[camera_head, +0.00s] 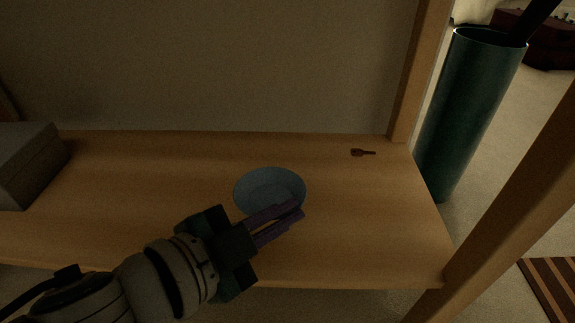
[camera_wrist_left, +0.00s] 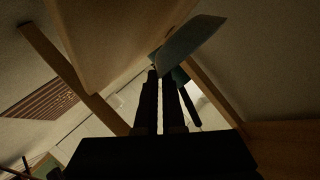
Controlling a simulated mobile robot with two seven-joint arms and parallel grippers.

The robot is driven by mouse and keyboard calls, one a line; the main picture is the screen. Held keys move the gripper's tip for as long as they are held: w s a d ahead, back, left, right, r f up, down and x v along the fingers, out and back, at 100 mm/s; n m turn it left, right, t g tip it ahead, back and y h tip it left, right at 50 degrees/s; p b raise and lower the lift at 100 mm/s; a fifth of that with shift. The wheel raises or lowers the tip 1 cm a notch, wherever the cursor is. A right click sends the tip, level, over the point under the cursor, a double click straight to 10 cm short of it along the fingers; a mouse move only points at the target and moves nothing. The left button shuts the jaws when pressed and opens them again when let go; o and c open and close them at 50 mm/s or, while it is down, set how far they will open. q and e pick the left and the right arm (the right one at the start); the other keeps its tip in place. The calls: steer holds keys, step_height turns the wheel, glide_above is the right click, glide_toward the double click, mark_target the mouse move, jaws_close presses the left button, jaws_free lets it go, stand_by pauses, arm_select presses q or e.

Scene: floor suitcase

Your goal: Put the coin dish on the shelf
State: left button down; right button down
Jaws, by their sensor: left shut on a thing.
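The coin dish (camera_head: 268,188) is a shallow blue-grey round dish over the middle of the wooden shelf board (camera_head: 130,190). My left gripper (camera_head: 298,207) reaches in from the lower left and is shut on the dish's near right rim. In the left wrist view the dish (camera_wrist_left: 192,44) is seen edge-on beyond the fingertips (camera_wrist_left: 165,74), close to the wooden board (camera_wrist_left: 110,35). I cannot tell whether the dish touches the board. My right gripper is not in view.
A grey box (camera_head: 28,160) stands at the shelf's left end. A small brown key-like object (camera_head: 362,153) lies at the back right. Wooden posts (camera_head: 510,200) frame the right side. A teal cylindrical stand (camera_head: 470,110) is beyond them. Board around the dish is clear.

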mark_target(283, 251)
arm_select(q)
step_height(283, 251, down, 5)
steer(key=b, duration=0.4)
steer(key=shift+r, duration=0.1)
steer(key=c, duration=1.3)
jaws_free()
